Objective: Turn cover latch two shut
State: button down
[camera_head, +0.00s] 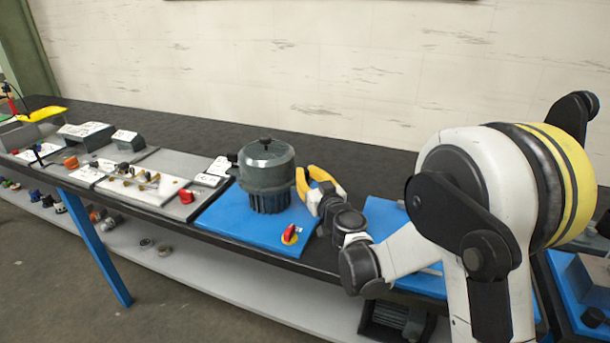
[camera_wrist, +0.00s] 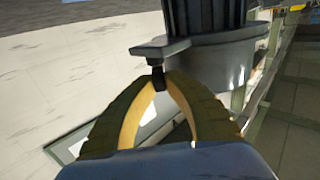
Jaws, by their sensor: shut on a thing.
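A dark grey, round-topped cover (camera_head: 266,166) sits over a ribbed body (camera_head: 266,199) on a blue plate. My gripper (camera_head: 302,178) is at the right side of the cover. In the wrist view, my gripper's yellow-black fingers (camera_wrist: 160,78) come together on a small black latch handle (camera_wrist: 158,77). The handle joins a grey tab (camera_wrist: 160,48) beside the round grey housing (camera_wrist: 225,55). The latch itself is hidden in the head view. I cannot tell its number or whether it is turned fully shut.
A red switch (camera_head: 289,233) stands on the blue plate (camera_head: 235,231) near its front edge. Another red knob (camera_head: 186,196) and several small parts lie on grey boards to the left. The black bench top (camera_head: 345,165) behind is clear.

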jog(key=n+g+y, duration=0.1)
jog(key=y, duration=0.1)
jog(key=n+g+y, duration=0.2)
jog(key=d+n+g+y, duration=0.1)
jog(key=n+y, duration=0.1)
jog(key=shift+w+g+y, duration=0.4)
jog(key=shift+w+n+g+y+p, duration=0.1)
jog(key=shift+n+g+y+p, duration=0.1)
jog(key=shift+n+g+y, duration=0.9)
jog(key=shift+w+n+g+y+p, duration=0.15)
jog(key=shift+n+g+y, duration=0.45)
jog(key=shift+n+g, duration=0.85)
jog(key=shift+s+g, duration=0.15)
jog(key=shift+g, duration=0.3)
jog(key=c, duration=1.7)
grip_release()
jog(key=shift+a, duration=0.1)
jog(key=v, duration=1.2)
